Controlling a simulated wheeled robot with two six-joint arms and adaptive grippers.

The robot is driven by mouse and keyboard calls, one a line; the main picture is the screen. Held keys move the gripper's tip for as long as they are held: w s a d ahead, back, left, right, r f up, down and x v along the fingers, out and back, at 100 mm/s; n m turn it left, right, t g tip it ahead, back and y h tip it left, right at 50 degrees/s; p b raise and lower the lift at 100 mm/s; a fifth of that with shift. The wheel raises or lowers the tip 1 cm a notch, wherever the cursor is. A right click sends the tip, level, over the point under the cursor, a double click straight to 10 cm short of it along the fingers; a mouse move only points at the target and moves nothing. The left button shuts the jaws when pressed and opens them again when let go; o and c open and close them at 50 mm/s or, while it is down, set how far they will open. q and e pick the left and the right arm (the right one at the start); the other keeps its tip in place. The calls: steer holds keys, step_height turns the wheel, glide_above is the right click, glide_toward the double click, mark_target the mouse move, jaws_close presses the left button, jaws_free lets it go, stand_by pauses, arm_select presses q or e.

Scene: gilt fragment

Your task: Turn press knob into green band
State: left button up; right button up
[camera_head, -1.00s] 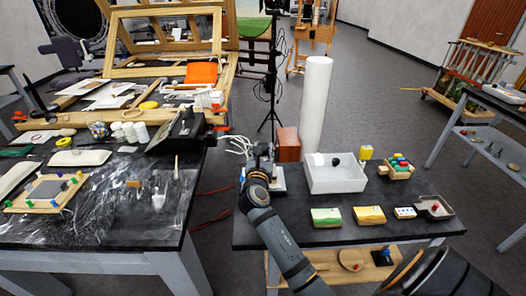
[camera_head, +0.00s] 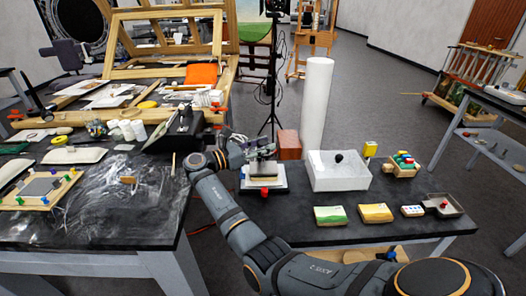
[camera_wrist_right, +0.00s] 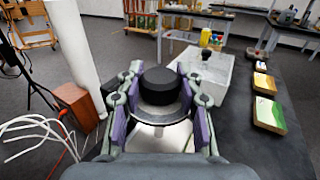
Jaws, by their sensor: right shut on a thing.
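The press (camera_head: 263,182) is a small device with a white base, on the dark right-hand table near its left edge. A red part shows at its front. Its black round knob (camera_wrist_right: 160,88) sits between the fingers of my right gripper (camera_wrist_right: 160,100) in the right wrist view, over a shiny metal disc. The right gripper also shows in the head view (camera_head: 262,151), above the press, with its fingers shut on the knob from both sides. I cannot make out the green band; the gripper hides much of the press. My left gripper is not in view.
Two coloured blocks (camera_head: 330,215) lie at the front. White cables (camera_wrist_right: 35,130) run beside the press.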

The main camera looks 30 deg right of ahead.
mark_target(263, 142)
steer(key=shift+m+g+y+b, duration=0.3)
steer(key=shift+m+g+b, duration=1)
steer(key=shift+g+b, duration=0.6)
steer(key=o, duration=1.2)
step_height(263, 142, up, 10)
steer(key=shift+r, duration=0.1)
